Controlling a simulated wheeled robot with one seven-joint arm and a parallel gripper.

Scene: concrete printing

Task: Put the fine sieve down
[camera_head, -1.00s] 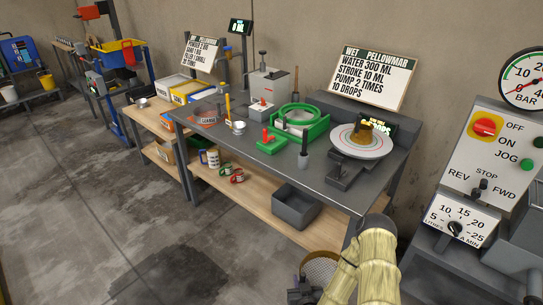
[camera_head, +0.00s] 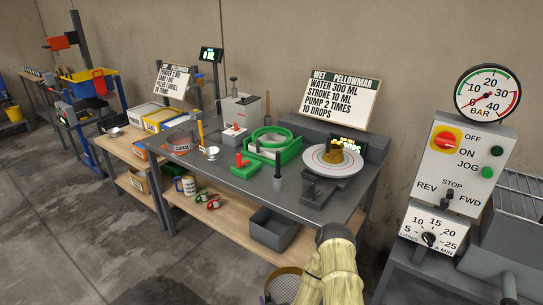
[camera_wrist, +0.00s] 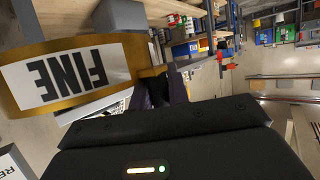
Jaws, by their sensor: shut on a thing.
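The fine sieve (camera_wrist: 70,75) has a brass-coloured ring and a white label reading FINE, upside down in the wrist view. In the head view the sieve (camera_head: 285,284) is low in the frame, partly hidden by my arm. My gripper (camera_wrist: 166,92) is shut on the tab at the sieve's rim and holds it in front of the bench. The grey bench (camera_head: 225,187) has a lower wooden shelf (camera_head: 230,222). A coarse-labelled item (camera_head: 180,146) lies at the bench's left end.
A green ring frame (camera_head: 268,154), a turntable scale (camera_head: 332,162) and a green block with a red knob (camera_head: 243,170) occupy the bench top. A grey bin (camera_head: 272,231) sits on the lower shelf. A control panel (camera_head: 455,165) stands at right.

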